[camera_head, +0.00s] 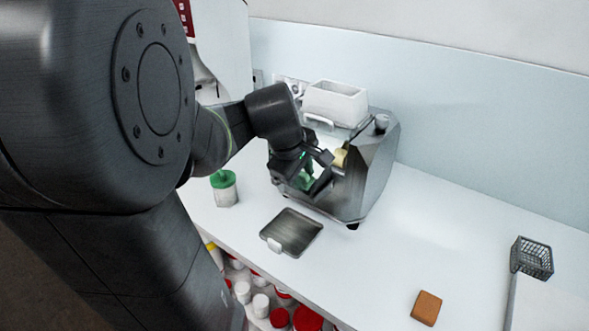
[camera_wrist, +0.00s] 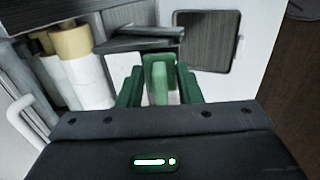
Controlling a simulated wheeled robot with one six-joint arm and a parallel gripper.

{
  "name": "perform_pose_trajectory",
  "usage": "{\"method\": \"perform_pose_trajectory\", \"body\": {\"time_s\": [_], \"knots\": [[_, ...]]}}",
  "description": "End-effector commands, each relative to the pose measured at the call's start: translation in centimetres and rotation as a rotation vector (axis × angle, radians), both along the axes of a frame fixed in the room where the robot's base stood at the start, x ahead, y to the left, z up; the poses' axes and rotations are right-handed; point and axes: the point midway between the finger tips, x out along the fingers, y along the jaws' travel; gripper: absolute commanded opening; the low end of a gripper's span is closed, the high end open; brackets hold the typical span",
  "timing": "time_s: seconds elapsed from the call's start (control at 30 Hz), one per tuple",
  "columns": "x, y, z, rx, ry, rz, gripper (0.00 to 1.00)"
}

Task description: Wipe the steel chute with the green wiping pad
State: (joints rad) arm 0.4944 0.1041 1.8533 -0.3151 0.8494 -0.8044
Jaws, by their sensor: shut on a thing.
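My gripper (camera_head: 306,178) is at the front of the grey mill (camera_head: 372,172), pointing down. In the wrist view its green fingers (camera_wrist: 159,88) are shut on the green wiping pad (camera_wrist: 159,70). A little of the pad's green also shows in the head view (camera_head: 304,181). The steel chute (camera_wrist: 140,36) appears as a dark metal piece just beyond the pad in the wrist view. In the head view my gripper mostly hides it. I cannot tell whether the pad touches the chute.
A steel tray (camera_head: 291,232) lies on the white counter below the mill. A brown block (camera_head: 426,307) and a wire basket (camera_head: 532,257) are at the right. White rollers (camera_wrist: 88,78) are close by in the wrist view.

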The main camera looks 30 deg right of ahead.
Motion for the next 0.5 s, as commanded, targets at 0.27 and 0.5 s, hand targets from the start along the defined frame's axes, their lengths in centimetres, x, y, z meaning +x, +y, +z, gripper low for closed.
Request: {"method": "perform_pose_trajectory", "body": {"time_s": [0.27,0.5], "knots": [[0.1,-0.22,-0.56,0.0,0.0,0.0,0.14],[0.17,-0.36,-0.8,0.0,0.0,0.0,0.14]]}}
